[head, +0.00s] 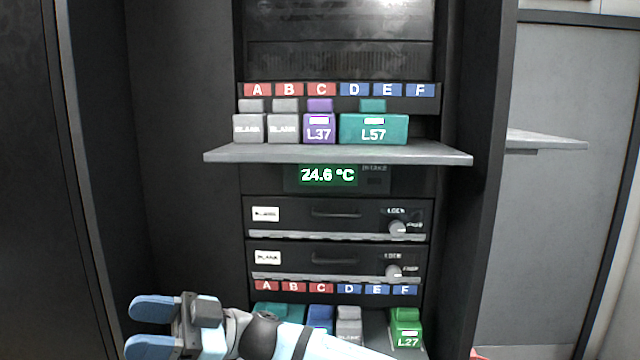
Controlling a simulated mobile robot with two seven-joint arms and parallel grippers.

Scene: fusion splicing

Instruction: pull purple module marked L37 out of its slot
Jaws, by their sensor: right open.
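The purple module marked L37 (319,133) sits in the upper row, under the red C label (320,90). It stands between a grey blank module (283,129) on its left and the wide teal module marked L57 (373,134) on its right. My right gripper (152,327) is at the lower left, well below and left of L37. Its blue fingers point left, apart, with nothing seen between them. My left gripper is not in view.
A grey shelf (430,153) juts out below the upper modules. Under it are a 24.6 °C display (328,175) and two drawers with knobs. A lower row holds several modules, including green L27 (406,328); my right arm partly covers this row. Dark cabinet walls flank the rack.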

